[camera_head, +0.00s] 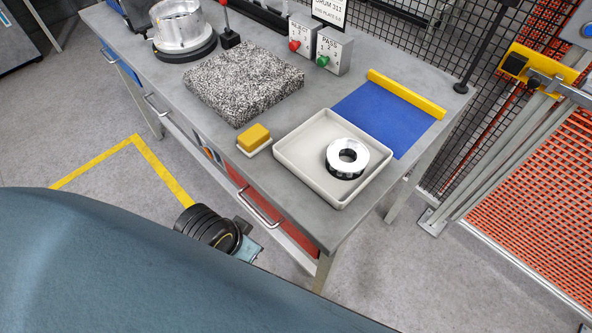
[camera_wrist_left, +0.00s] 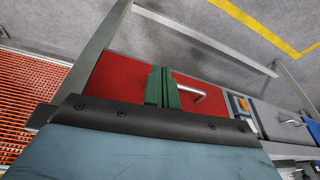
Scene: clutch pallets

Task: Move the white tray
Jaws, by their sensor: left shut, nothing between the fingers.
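The white tray (camera_head: 293,171) is a shallow square tray flat on the grey workbench, near its front right corner. A shiny metal ring with a dark lower part (camera_head: 346,158) lies inside it, towards the right. My left gripper (camera_wrist_left: 162,72) has green fingers that are shut and empty in the left wrist view. They are in front of the red drawer (camera_wrist_left: 118,77), beside its metal handle. In the head view, part of my left arm shows below the bench front, left of and lower than the tray; the fingers are not clear there. My right gripper is in neither view.
A blue mat (camera_head: 385,117) with a yellow bar (camera_head: 407,93) lies right behind the tray. A yellow block (camera_head: 254,137) and a speckled slab (camera_head: 243,84) are to its left. Control boxes (camera_head: 334,52) stand behind. Drawer handles (camera_head: 262,208) stick out from the bench front.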

